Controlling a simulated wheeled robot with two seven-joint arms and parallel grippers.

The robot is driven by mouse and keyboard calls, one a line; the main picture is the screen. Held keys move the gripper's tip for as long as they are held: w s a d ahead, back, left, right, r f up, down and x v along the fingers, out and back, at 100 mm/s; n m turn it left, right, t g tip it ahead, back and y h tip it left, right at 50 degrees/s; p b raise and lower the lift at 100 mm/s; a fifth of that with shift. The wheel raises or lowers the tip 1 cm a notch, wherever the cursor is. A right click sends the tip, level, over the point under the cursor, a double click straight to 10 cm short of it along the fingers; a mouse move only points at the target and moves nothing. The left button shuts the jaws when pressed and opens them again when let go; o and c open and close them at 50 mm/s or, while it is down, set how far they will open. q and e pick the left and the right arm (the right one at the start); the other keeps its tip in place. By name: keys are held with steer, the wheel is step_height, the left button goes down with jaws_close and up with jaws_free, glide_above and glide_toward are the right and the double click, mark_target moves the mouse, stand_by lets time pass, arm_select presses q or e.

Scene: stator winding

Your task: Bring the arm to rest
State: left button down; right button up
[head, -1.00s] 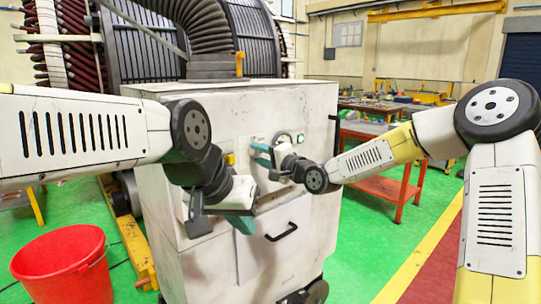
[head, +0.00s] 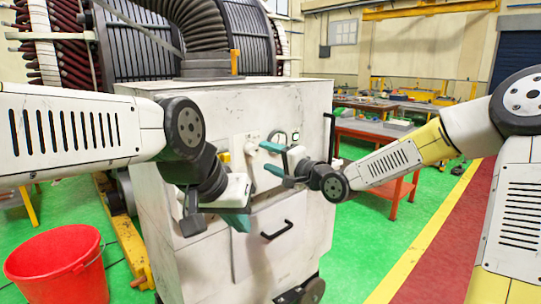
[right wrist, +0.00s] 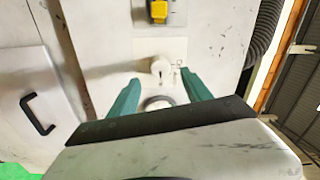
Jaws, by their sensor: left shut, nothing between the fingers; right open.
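The white cabinet (head: 285,260) stands in the middle of the head view. My right gripper (head: 268,158) is open and empty in front of its face, its teal fingers apart. In the right wrist view the open fingers (right wrist: 161,94) point at the panel, with a white knob (right wrist: 161,68) and a round ring (right wrist: 157,102) showing between them. No contact with the knob is visible. My left gripper (head: 236,222) hangs low in front of the cabinet, left of the drawer handle, shut and empty. Its fingertips are partly hidden by its own wrist.
A yellow switch (right wrist: 158,10) is above the knob in the right wrist view. A black drawer handle (head: 277,230) sticks out of the cabinet. A red bucket (head: 58,268) stands on the floor at left. A red workbench (head: 375,132) is behind my right arm.

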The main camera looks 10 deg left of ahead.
steer(key=shift+s+d, duration=0.4)
steer(key=shift+d, duration=0.1)
steer(key=shift+f, duration=0.1)
steer(key=s+d+f+n+g+h, duration=0.1)
steer(key=s+d+f+n+h, duration=0.15)
steer(key=d+h, duration=0.35)
steer(key=s+d+f+n+h, duration=0.2)
steer(key=s+d+f+h, duration=0.15)
steer(key=d, duration=0.45)
steer(key=s+d+r+g, duration=0.1)
steer(key=s+d, duration=0.3)
steer(key=s, duration=0.3)
steer(key=s+d+r+n+g+h, duration=0.1)
steer(key=s+d, duration=0.3)
steer(key=s, duration=0.3)
steer(key=s+d+r+g+h, duration=0.1)
steer(key=s+d, duration=0.4)
steer(key=s, duration=0.3)
steer(key=shift+r+g, duration=0.3)
steer(key=shift+g, duration=0.1)
